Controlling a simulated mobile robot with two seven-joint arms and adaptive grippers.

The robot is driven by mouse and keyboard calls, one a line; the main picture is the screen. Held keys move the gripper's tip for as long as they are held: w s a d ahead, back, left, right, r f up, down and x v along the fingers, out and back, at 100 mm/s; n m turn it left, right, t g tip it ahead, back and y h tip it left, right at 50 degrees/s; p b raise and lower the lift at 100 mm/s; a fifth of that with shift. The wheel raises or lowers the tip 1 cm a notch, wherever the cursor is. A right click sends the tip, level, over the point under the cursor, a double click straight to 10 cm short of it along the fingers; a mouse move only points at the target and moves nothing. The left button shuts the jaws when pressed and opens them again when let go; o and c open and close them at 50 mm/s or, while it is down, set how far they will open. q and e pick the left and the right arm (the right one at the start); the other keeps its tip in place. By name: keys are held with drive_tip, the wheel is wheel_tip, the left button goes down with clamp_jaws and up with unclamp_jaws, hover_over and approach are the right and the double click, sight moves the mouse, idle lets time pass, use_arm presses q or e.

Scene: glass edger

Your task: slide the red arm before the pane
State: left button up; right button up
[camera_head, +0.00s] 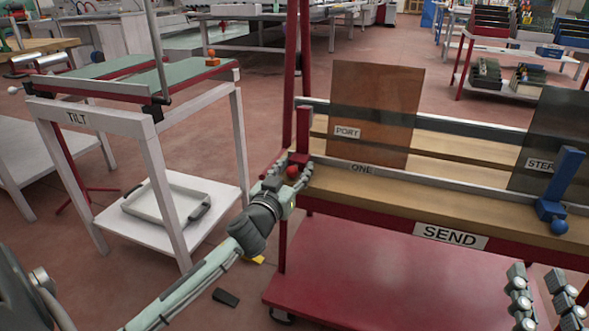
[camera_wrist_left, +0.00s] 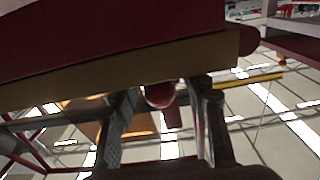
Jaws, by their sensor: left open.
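The red arm (camera_head: 303,130) stands upright at the left end of the wooden ledge, with a round red knob (camera_head: 292,172) low on its front. The amber pane (camera_head: 376,110) labelled PORT stands to its right, apart from it. My left gripper (camera_head: 287,182) is open at the red knob. In the left wrist view the knob (camera_wrist_left: 159,95) shows between the spread fingers of my left gripper (camera_wrist_left: 165,110); contact cannot be told. My right gripper (camera_head: 546,290) is at the lower right, its fingers apart and empty.
A blue arm (camera_head: 563,180) with a blue knob stands at the right, before a dark pane (camera_head: 560,125). The red cart (camera_head: 390,270) has a SEND label (camera_head: 450,236). A white TILT table (camera_head: 90,105) stands left. Bare ledge (camera_head: 440,200) lies between the arms.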

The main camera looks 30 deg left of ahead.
sight(363, 190)
use_arm(q)
drive_tip(key=shift+c, duration=0.6)
